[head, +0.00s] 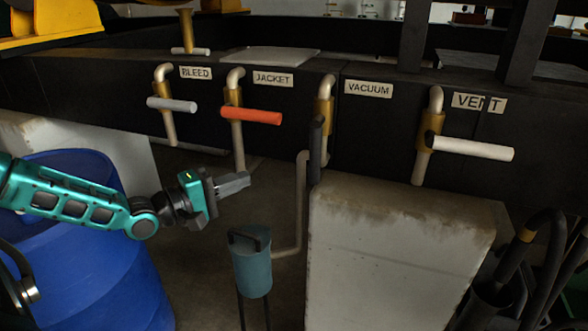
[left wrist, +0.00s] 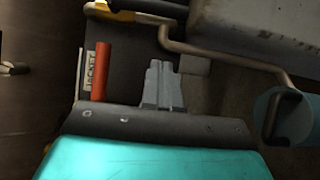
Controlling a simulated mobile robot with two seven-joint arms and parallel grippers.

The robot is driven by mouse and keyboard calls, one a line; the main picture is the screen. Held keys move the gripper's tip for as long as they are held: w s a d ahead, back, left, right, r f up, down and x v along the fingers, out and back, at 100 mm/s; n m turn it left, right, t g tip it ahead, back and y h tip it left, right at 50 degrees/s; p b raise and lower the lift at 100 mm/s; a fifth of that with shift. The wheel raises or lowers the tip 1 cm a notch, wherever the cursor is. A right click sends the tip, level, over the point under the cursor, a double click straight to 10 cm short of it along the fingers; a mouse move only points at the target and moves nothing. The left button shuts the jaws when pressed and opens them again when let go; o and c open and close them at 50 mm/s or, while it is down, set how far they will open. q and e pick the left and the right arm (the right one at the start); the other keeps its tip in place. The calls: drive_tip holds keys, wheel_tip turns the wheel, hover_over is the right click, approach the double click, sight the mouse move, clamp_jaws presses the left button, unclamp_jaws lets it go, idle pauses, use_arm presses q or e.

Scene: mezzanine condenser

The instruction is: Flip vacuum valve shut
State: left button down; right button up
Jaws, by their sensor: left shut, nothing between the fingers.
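The vacuum valve (head: 324,112) has a brass body on a pale pipe, left of the VACUUM label (head: 368,89). Its dark handle (head: 316,150) hangs down, roughly in line with the pipe. In the left wrist view, the valve's brass body (left wrist: 112,12) shows at the top edge, with part of its dark handle. My left gripper (head: 235,184) is shut and empty, left of and below the handle, apart from it. Its closed fingers also show in the left wrist view (left wrist: 162,85), to the right of the orange jacket handle. My right gripper is not in view.
The bleed handle (head: 171,104), orange jacket handle (head: 251,116) and vent handle (head: 472,149) stick out sideways. A teal canister (head: 252,265) stands below my gripper, joined by a bent pipe. A pale block (head: 400,235) stands right, a blue drum (head: 110,265) left.

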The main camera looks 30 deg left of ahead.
sight(317, 150)
use_arm(q)
drive_tip(key=s+d+b+x, duration=0.1)
drive_tip(key=d+x, duration=0.1)
drive_tip(key=x, duration=1)
drive_tip(key=shift+d, duration=0.4)
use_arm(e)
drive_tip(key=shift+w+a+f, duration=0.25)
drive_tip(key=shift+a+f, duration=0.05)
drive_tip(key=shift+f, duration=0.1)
use_arm(q)
drive_tip(key=shift+w, duration=0.1)
drive_tip(key=shift+f+b, duration=0.1)
drive_tip(key=shift+b, duration=0.25)
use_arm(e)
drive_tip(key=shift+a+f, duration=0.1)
